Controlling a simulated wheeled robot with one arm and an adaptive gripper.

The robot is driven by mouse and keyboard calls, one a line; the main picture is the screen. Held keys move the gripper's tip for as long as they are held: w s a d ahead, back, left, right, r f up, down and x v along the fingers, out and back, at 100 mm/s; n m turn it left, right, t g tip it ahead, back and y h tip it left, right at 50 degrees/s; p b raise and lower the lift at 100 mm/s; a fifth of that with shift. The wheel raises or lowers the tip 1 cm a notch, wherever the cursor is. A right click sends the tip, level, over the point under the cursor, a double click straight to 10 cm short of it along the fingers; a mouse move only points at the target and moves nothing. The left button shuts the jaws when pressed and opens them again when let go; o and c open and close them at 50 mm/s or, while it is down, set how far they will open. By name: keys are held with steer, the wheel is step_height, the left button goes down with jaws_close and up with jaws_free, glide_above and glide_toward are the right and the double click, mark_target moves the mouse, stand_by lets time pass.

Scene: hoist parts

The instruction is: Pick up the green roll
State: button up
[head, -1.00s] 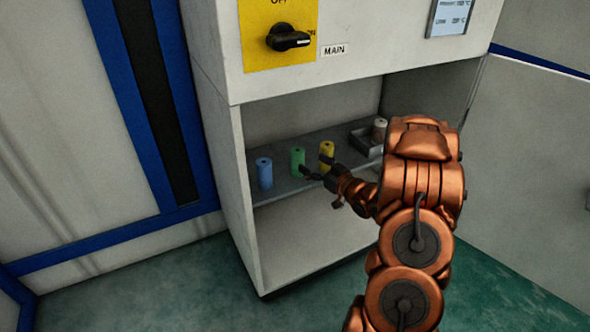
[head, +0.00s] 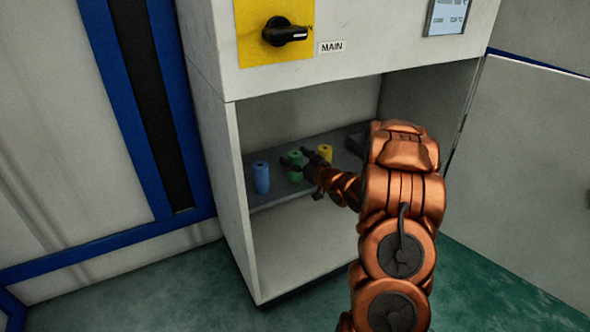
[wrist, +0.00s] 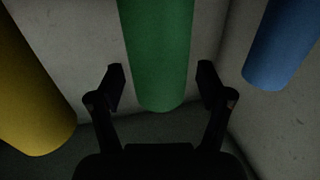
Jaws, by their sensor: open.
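The green roll (head: 295,167) stands upright on the cabinet shelf, between a blue roll and a yellow roll. My gripper (head: 293,162) is at the green roll in the head view and partly covers it. In the wrist view the green roll (wrist: 158,60) lies between the two open fingers of my gripper (wrist: 160,85). A gap shows between each fingertip and the roll. The fingers are apart and hold nothing.
The blue roll (head: 261,177) stands to the left on the shelf (head: 275,196). The yellow roll (head: 325,153) stands close on the right. A dark tray (head: 357,143) is farther right, partly behind my arm. The cabinet's left wall (head: 238,190) and upper panel (head: 350,68) border the opening.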

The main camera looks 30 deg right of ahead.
steer(key=c, duration=1.3)
steer(key=shift+r+p, duration=0.4)
steer(key=shift+r, duration=0.2)
steer(key=r, duration=0.1)
steer(key=r+p, duration=0.1)
steer(key=shift+s+r+p, duration=0.25)
steer(key=shift+r+p, duration=0.15)
steer(key=s+a+r+p, duration=0.1)
steer(key=s+a+p, duration=0.1)
steer(key=s, duration=1.3)
steer(key=shift+s+a+p, duration=0.15)
steer(key=shift+s+p, duration=0.05)
steer(key=shift+p, duration=0.7)
